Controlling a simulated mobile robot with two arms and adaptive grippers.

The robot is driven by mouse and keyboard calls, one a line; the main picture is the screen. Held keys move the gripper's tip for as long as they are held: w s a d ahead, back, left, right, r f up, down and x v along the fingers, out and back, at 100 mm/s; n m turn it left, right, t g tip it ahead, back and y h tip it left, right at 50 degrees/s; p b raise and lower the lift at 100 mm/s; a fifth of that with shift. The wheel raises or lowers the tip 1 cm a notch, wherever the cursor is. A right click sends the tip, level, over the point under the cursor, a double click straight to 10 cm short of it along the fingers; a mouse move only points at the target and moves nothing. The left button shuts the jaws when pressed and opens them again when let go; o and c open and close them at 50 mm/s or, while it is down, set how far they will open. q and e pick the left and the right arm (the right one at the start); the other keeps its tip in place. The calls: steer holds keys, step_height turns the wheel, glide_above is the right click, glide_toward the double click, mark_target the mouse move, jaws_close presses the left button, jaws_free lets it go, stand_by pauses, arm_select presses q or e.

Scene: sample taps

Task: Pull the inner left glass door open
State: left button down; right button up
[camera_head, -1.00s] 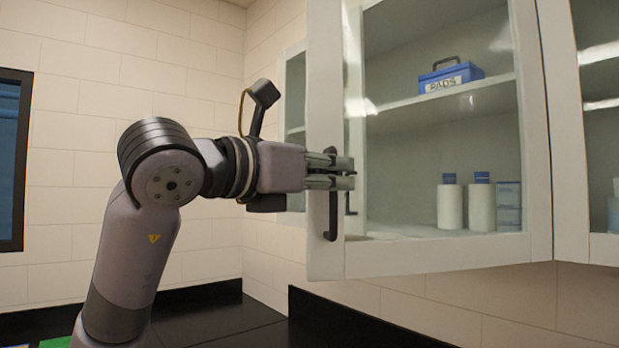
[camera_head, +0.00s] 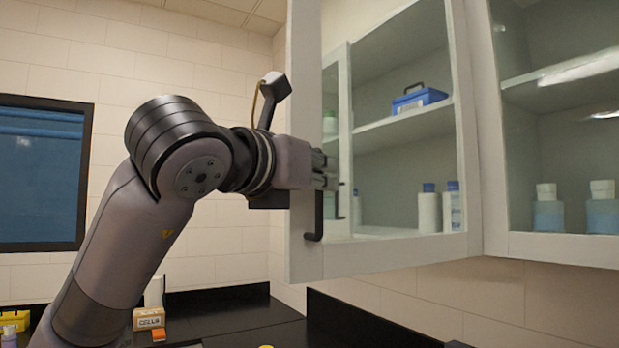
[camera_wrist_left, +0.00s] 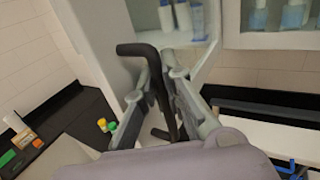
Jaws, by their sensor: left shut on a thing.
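The glass door (camera_head: 304,90) has a white frame and stands partly open, swung out toward me from its hinge side on the right. Its black bar handle (camera_head: 315,228) is on the left stile; the upper part is hidden behind my gripper. My left gripper (camera_head: 328,177) reaches in from the left and is shut on the handle. In the left wrist view the black handle (camera_wrist_left: 140,49) passes between the two fingers, its bent end showing above them. My right gripper is not in view.
Inside the cabinet are a blue box (camera_head: 419,100) and white bottles (camera_head: 429,210). Another glass door (camera_head: 560,248) adjoins on the right. Below is a black counter (camera_head: 230,312) with a small labelled box (camera_head: 149,318). A dark-framed window (camera_head: 40,175) is at left.

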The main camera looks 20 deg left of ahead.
arm_select(q)
steer(key=shift+r, duration=0.15)
steer(key=c, duration=2.1)
jaws_free()
steer(key=o, duration=0.4)
steer(key=shift+s+d, duration=0.1)
steer(key=shift+d, duration=0.1)
steer(key=shift+a, duration=0.1)
steer(key=v, duration=1.2)
